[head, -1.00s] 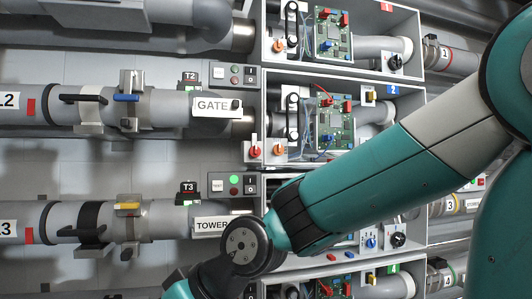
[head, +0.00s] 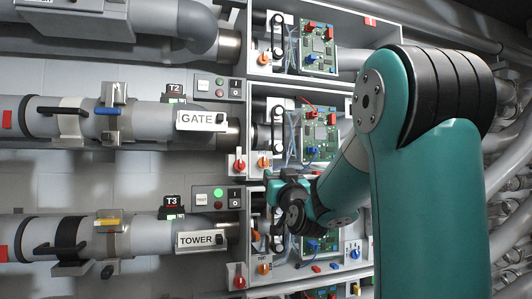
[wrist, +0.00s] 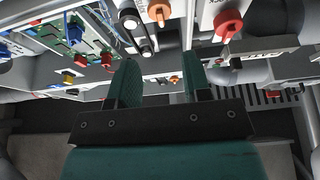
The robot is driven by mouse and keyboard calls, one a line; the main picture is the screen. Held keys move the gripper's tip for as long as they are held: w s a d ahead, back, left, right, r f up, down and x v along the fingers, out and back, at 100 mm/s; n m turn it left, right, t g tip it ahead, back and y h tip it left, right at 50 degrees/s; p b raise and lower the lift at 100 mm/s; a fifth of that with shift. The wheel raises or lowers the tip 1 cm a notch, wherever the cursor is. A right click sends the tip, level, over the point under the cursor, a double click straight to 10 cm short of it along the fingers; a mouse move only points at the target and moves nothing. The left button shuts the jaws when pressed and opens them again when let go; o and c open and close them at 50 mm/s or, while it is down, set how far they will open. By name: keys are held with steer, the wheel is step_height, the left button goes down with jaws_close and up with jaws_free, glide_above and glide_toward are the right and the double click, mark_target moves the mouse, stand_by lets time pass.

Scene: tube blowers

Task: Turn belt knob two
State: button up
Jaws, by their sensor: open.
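The second box is the one between the top and third boxes. Its belt knob, taken as the orange knob (head: 263,162), sits at its lower left, below the black belt (head: 278,135) and right of a red knob (head: 239,165). My gripper (head: 275,188) is below and right of that knob in the head view, in front of the third box's upper part. In the wrist view my gripper (wrist: 158,75) has its fingers apart with nothing between them. An orange knob (wrist: 159,12) lies beyond the fingertips, beside black pulleys (wrist: 130,18); I cannot tell which box it belongs to.
Similar orange knobs sit on the top box (head: 263,59) and the lower box (head: 263,268). Circuit boards (head: 319,135) stand right of the belts. The GATE sign (head: 202,120) and TOWER sign (head: 201,240) stick out at left. In the wrist view a red knob (wrist: 228,24) is right of the orange one.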

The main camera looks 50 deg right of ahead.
mark_target(265, 161)
steer(key=p+x, duration=0.5)
steer(key=x, duration=0.4)
steer(key=shift+w+d+r+p, duration=0.1)
steer(key=shift+w+r+p, duration=0.15)
steer(key=shift+w+p, duration=0.05)
steer(key=shift+w+d, duration=0.2)
steer(key=shift+w, duration=0.1)
steer(key=c, duration=0.6)
